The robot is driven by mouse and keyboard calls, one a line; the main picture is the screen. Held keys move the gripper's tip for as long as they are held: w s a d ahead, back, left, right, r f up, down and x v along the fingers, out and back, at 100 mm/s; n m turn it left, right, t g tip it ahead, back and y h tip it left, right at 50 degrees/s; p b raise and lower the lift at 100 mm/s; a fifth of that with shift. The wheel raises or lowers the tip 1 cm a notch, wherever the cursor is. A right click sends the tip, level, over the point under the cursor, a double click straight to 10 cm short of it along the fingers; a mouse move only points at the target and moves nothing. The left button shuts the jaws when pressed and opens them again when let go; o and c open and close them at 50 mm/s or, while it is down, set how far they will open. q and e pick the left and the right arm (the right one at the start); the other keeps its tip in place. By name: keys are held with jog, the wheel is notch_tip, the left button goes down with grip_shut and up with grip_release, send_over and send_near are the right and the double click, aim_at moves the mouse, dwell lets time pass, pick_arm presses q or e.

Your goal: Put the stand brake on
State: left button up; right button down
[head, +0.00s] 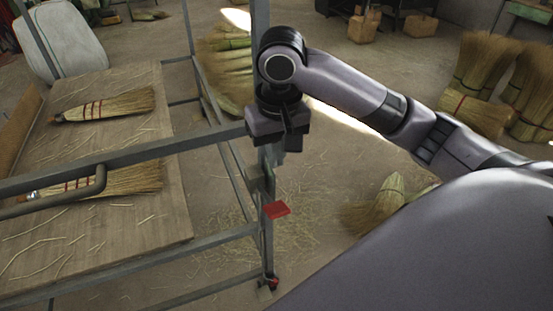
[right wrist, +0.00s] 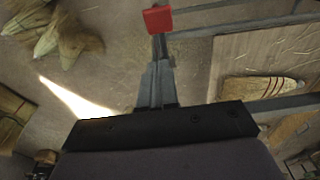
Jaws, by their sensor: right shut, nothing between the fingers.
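The stand is a grey metal frame (head: 190,143) on the left side of the head view. A red brake pedal (head: 277,209) sticks out low from its upright; it shows at the top of the right wrist view (right wrist: 158,19). A smaller red part (head: 273,283) is near the foot of that upright. My right gripper (head: 292,146) points down beside the upright, above the red pedal and apart from it in the head view. Its fingers (right wrist: 157,80) are shut and empty. My left gripper is not in view.
A wooden board (head: 120,145) with brooms (head: 110,104) and loose straw lies within the frame. A curved grey tube (head: 102,180) crosses its front. Straw-strewn floor (head: 320,235) is free beside the pedal.

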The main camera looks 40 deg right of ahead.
jog(key=b, duration=0.3)
send_over(277, 206)
jog(key=w, duration=0.1)
notch_tip(277, 206, down, 8)
jog(key=shift+r, duration=0.1)
jog(key=shift+s+f, duration=0.2)
jog(key=shift+f, duration=0.35)
jog(key=shift+s+f, duration=0.2)
jog(key=shift+f, duration=0.3)
jog(key=shift+s+a+f, duration=0.1)
jog(key=shift+s+f, duration=0.2)
jog(key=shift+f, duration=0.35)
